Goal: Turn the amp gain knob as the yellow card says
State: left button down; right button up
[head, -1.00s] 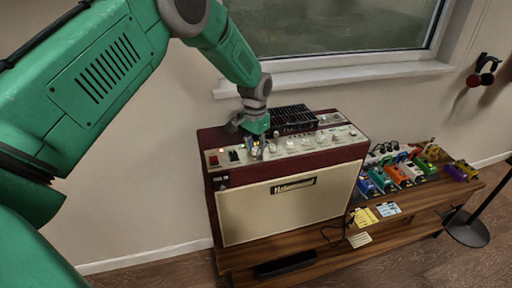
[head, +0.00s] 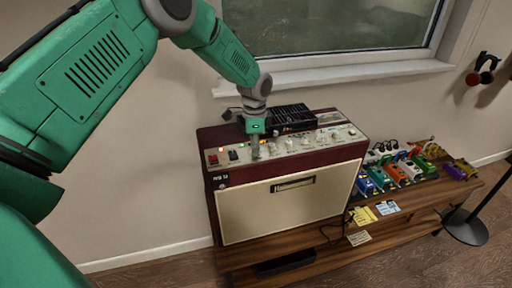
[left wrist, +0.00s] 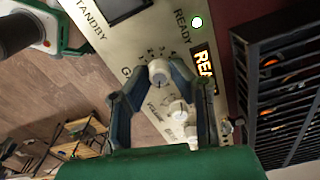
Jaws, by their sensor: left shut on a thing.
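The amp (head: 290,208) is dark red with a cream front and stands on a low wooden bench. Its pale control panel carries a row of white knobs. My left gripper (head: 256,150) points down at the left part of this panel. In the left wrist view its fingers (left wrist: 157,80) are shut on a white knob, the gain knob (left wrist: 158,70), beside a partly covered label starting with G and a printed number scale. The yellow card (head: 364,216) lies on the bench right of the amp; its writing is too small to read. My right gripper is not in view.
More white knobs (left wrist: 178,110) stand close to the fingers. A black slatted box (head: 292,117) sits on top of the amp behind the panel. A blue card (head: 388,208), a cream card (head: 359,239) and several coloured pedals (head: 400,175) lie to the right. A window is behind.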

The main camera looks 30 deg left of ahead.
pick_arm(q)
jog(key=shift+w+a+r+m, duration=0.2)
jog(key=shift+m, duration=0.1)
jog(key=c, duration=1.4)
grip_release()
jog(key=shift+c, duration=0.2)
jog(key=shift+s, duration=0.15)
jog(key=shift+f, duration=0.1)
notch_tip(320, 180, up, 12)
jog(key=shift+a, duration=0.15)
jog(key=shift+f, duration=0.1)
